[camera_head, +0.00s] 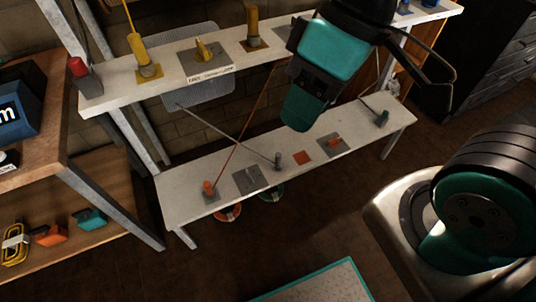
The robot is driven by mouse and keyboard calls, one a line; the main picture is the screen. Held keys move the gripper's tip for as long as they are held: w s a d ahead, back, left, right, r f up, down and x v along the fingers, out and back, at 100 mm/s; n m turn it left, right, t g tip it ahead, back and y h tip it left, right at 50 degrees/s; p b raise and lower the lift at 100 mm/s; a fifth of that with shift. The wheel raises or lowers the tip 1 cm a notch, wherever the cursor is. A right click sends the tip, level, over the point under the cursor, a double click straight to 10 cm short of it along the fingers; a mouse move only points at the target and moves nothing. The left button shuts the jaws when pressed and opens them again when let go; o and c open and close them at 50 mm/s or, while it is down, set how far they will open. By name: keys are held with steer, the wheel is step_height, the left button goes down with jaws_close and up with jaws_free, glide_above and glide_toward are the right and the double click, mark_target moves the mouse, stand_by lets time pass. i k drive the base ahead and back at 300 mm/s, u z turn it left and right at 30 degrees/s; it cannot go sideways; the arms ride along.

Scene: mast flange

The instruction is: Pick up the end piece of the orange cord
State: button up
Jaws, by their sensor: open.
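An orange cord (243,122) slants from behind my arm down to the left, toward the low white bench. An orange end piece (208,187) stands upright on a small grey base near that bench's left end, where the cord comes down. My gripper (297,124) hangs from the teal and black arm at the upper middle, to the right of the end piece and apart from it. It is open and I see nothing in it. My arm hides the upper part of the orange cord.
Yellow fittings (146,66) stand on the higher shelf (115,92). A wooden shelf unit (105,195) stands at left.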

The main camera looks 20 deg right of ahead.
mark_target(210, 193)
steer(key=u, duration=0.45)
steer(key=k, duration=0.55)
steer(key=u, duration=0.95)
steer(key=i, duration=1)
steer(key=z, duration=0.7)
